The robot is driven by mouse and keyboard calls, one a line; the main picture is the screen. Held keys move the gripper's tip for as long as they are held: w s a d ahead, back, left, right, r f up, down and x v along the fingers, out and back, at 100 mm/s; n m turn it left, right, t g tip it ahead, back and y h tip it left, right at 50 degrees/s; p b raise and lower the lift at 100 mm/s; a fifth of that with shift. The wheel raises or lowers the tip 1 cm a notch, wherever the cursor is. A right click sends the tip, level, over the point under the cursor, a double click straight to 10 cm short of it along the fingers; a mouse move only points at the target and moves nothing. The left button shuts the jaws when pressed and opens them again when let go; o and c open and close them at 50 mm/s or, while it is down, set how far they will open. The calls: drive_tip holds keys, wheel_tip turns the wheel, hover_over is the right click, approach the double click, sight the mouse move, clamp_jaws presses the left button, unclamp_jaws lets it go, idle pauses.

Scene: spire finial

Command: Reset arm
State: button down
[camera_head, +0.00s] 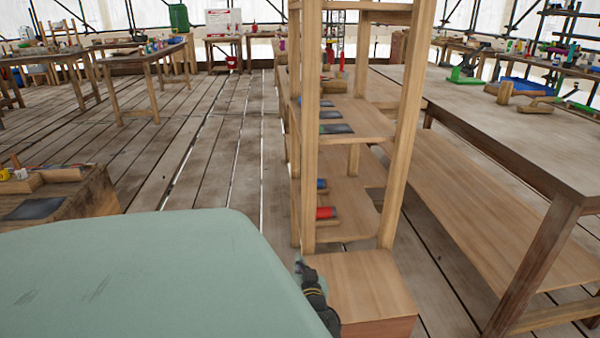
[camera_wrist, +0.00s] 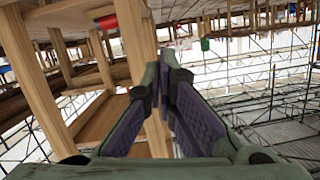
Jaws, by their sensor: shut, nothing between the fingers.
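My gripper (camera_head: 301,267) shows in the head view just past the edge of my green body, low in front of the wooden shelf unit. In the wrist view my gripper (camera_wrist: 163,80) shows its two purple-padded fingers, with the tips together and nothing between them. The wooden shelf unit (camera_head: 398,130) stands close beside my gripper. Its posts also show at the left of the wrist view (camera_wrist: 40,85). Most of my arm is hidden in the head view.
A wooden box (camera_head: 372,285) stands at the foot of the shelf. A red can (camera_head: 326,212) lies on a lower shelf. A long workbench (camera_head: 500,130) stands at the right. A wooden bench (camera_head: 75,195) is at the left. Plank floor (camera_head: 215,145) is open between them.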

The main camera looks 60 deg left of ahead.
drive_tip(key=shift+v, duration=1.6)
drive_tip(key=shift+s, duration=0.15)
